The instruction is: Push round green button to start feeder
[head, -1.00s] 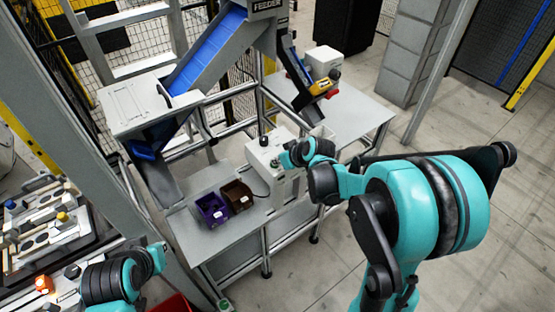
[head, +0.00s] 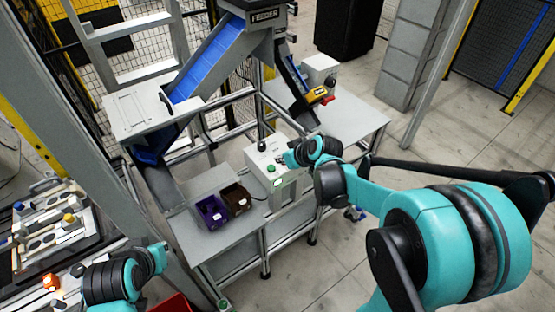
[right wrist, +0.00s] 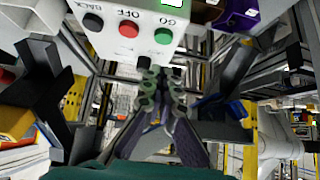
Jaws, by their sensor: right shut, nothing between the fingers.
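The round green button (head: 271,169) is on top of a pale control box (head: 257,157) on the table. In the right wrist view the green button (right wrist: 163,36), marked GO, sits beside a red OFF button (right wrist: 128,29) and a black BACK button (right wrist: 93,22). My right gripper (head: 291,158) is at the box's right side in the head view, its fingers mostly hidden there. In the right wrist view its fingers (right wrist: 160,84) are shut and empty, with their tips below the button row in the picture; contact is not visible. Only links of my left arm show.
A purple bin (head: 211,211) and a brown bin (head: 237,198) stand left of the box. The feeder's blue chute (head: 195,78) rises behind. A yellow device (head: 316,95) and a white box (head: 321,68) are on the back table. The floor at right is clear.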

